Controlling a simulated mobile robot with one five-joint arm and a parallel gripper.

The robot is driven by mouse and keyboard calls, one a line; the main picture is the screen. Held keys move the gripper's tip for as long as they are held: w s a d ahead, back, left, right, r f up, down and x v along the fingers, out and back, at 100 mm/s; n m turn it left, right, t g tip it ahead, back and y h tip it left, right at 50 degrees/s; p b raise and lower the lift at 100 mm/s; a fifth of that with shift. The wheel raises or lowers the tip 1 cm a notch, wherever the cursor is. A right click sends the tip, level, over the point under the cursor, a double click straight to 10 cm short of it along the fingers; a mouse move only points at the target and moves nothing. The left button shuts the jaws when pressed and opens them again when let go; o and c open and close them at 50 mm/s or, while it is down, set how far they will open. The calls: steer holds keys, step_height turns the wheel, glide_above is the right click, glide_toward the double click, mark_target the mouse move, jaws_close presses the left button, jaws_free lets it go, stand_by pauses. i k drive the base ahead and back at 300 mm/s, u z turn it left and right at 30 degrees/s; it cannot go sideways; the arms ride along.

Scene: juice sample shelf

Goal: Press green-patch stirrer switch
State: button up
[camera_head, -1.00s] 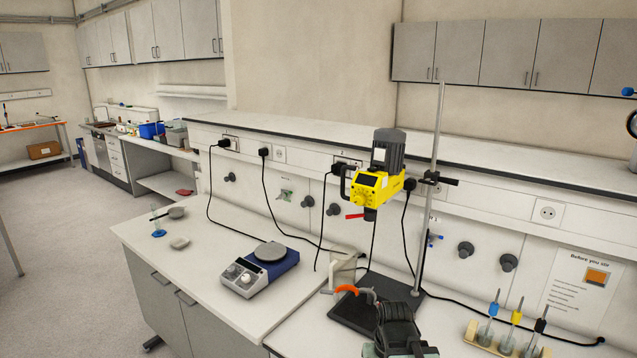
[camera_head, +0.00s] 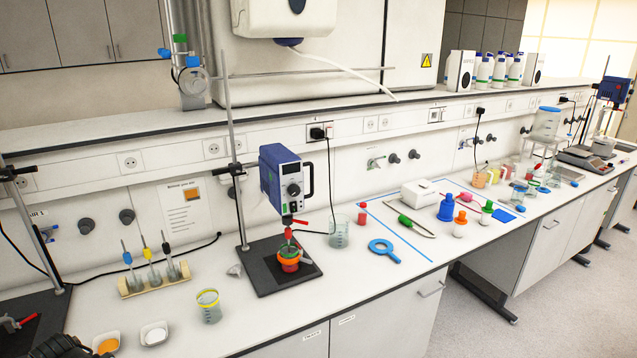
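A blue overhead stirrer (camera_head: 283,178) with a grey control face hangs on a stand left of the middle. Its face has a dark display and round dials, too small to read. A dark part of my arm (camera_head: 62,346) shows in the bottom left corner, cut off by the frame edge. It is far from the blue stirrer. The state of my gripper's fingers cannot be made out.
A rack with several stirring rods (camera_head: 154,283), a beaker with a yellow rim (camera_head: 209,306) and two small dishes stand left of the stirrer. A note (camera_head: 187,208) hangs on the wall.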

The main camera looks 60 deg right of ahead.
mark_target(293, 205)
steer(key=k, duration=0.4)
steer(key=u, duration=1.8)
steer(key=k, duration=2.7)
steer(key=z, duration=2.05)
steer(key=i, duration=1.05)
